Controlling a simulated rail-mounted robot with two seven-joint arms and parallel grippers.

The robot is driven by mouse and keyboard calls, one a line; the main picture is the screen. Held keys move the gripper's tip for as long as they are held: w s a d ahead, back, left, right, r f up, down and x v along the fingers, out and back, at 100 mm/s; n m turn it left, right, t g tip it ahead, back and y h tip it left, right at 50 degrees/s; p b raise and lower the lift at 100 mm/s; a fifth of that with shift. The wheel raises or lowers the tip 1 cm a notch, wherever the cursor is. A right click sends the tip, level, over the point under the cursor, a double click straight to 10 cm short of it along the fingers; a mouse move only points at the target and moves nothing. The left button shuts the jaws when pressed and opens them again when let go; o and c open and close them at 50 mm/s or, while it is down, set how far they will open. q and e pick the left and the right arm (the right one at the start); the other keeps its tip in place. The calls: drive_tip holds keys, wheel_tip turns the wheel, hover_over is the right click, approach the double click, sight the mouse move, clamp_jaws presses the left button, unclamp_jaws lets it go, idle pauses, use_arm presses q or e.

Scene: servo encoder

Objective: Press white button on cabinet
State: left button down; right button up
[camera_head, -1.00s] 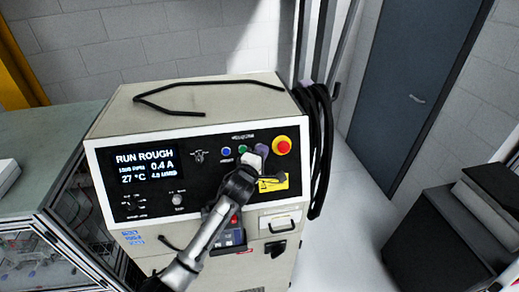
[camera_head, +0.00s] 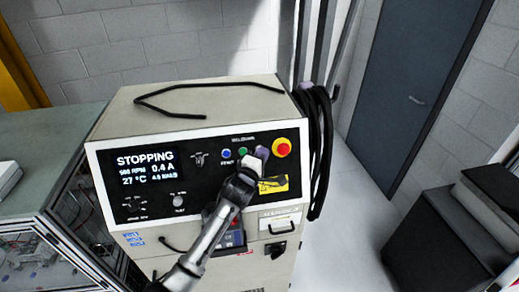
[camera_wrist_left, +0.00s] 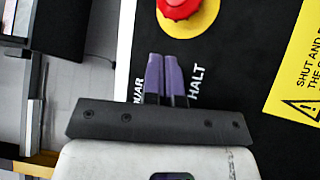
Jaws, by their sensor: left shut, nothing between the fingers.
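The cabinet (camera_head: 150,100) has a black front panel (camera_head: 215,180) with a display (camera_head: 146,168) that reads "STOPPING", 0.4 A and 27 °C. No white button shows clearly in the row; my gripper covers the panel right of the green button (camera_head: 243,152). My left gripper (camera_head: 262,152) has purple fingers, shut and empty, at the panel between the green button and the red emergency stop (camera_head: 282,147). In the left wrist view the shut fingertips (camera_wrist_left: 166,62) lie over the panel between label letters, one reading "HALT". I cannot tell whether they touch it. My right gripper is not in view.
The red emergency stop sits close to the fingers, also in the left wrist view (camera_wrist_left: 180,8). A blue button (camera_head: 227,153) is left of the green one. Black cables (camera_head: 318,150) hang on the cabinet's right side. A green-topped bench (camera_head: 45,150) stands at left.

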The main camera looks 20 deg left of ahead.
use_arm(q)
drive_tip(key=shift+s, duration=0.1)
drive_tip(key=s+d+r+p, duration=0.2)
drive_tip(key=s+d+p, duration=0.1)
drive_tip(key=s+p, duration=0.1)
drive_tip(key=shift+s+r+p, duration=0.25)
drive_tip(key=shift+r+p, duration=0.05)
idle(0.4)
idle(0.7)
